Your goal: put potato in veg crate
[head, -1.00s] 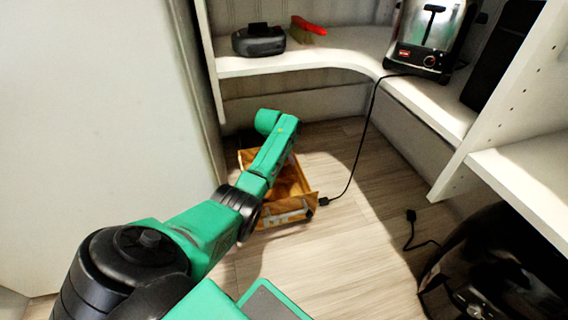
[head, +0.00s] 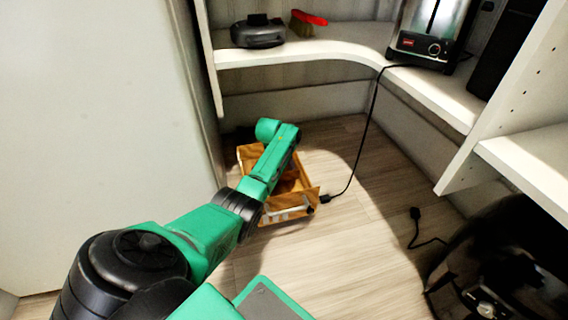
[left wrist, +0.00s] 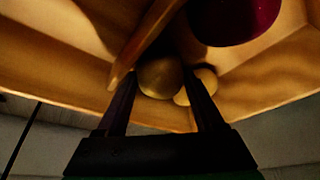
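The veg crate (head: 290,209) is an orange-brown wooden box on the floor below the corner shelf. My left arm reaches over it, and the arm hides much of its inside and my left gripper in the head view. In the left wrist view, my left gripper (left wrist: 160,80) points into the crate (left wrist: 265,75). A brown, round potato (left wrist: 160,77) sits between the fingertips and fills the gap, so the fingers look shut on it. A second brownish round thing (left wrist: 207,80) is partly hidden behind one finger. My right gripper is out of view.
A dark red round thing (left wrist: 235,18) lies in the crate near a wooden divider (left wrist: 145,38). A black cable (head: 358,160) hangs from the toaster (head: 428,35) to the floor beside the crate. A black appliance (head: 510,270) stands at lower right. The middle floor (head: 345,260) is clear.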

